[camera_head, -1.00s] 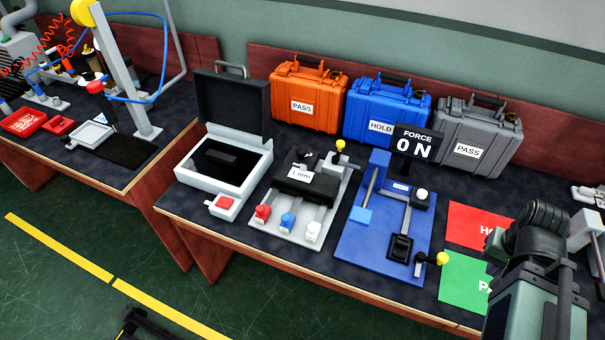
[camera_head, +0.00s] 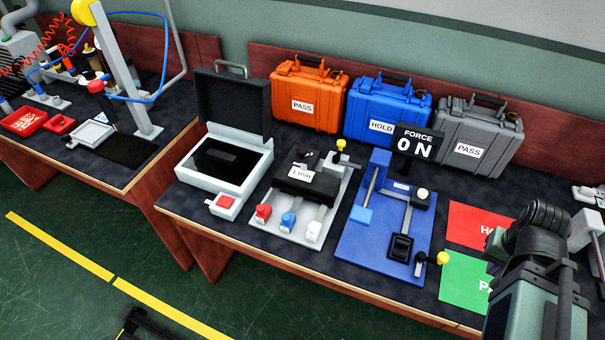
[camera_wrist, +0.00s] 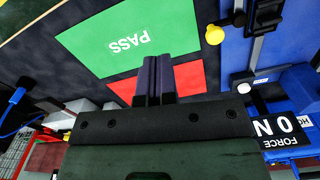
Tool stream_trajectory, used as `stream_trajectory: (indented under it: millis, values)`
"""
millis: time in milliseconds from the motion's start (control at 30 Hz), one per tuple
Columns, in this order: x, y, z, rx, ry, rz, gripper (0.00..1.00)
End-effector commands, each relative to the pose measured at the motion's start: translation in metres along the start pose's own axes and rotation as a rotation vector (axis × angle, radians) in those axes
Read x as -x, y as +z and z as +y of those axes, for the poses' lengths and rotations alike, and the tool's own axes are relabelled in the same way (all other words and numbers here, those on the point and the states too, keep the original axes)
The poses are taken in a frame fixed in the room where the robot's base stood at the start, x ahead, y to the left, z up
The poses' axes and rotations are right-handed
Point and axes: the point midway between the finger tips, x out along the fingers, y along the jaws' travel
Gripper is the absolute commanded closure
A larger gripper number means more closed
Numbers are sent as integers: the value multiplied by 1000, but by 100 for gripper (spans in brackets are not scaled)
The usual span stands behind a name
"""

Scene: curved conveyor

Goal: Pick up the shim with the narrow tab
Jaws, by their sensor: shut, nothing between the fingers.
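I cannot make out a shim with a narrow tab in either view. My gripper (camera_wrist: 153,80) shows in the wrist view with its two dark fingers together and nothing between them. It points over the green PASS sheet (camera_wrist: 125,42) and the red sheet (camera_wrist: 188,78). In the head view my arm covers the lower right, and the fingertips cannot be made out there.
The bench holds an open case (camera_head: 262,167), a grey fixture marked 1 mm (camera_head: 285,212) and a blue force fixture (camera_head: 365,240) reading 0 N. Orange (camera_head: 300,120), blue (camera_head: 372,132) and grey (camera_head: 495,160) cases stand behind. A second bench is at left.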

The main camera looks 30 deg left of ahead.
Motion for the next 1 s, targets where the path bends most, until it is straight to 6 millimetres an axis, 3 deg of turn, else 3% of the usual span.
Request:
stream_trajectory:
  millis: [233,467,733,767,867,967,1000]
  values:
    - [0,0,0,0,0,0,98]
    - [0,0,0,0,0,0,66]
    - [-4,-6,-7,-15,-20,3,66]
    - [-9,-13,-16,-35,-44,6,66]
    - [-32,-54,-80,-189,-223,-5,66]
    - [-51,-102,-197,-461,-511,-145,66]
    - [-52,-116,-250,-583,-622,-257,66]
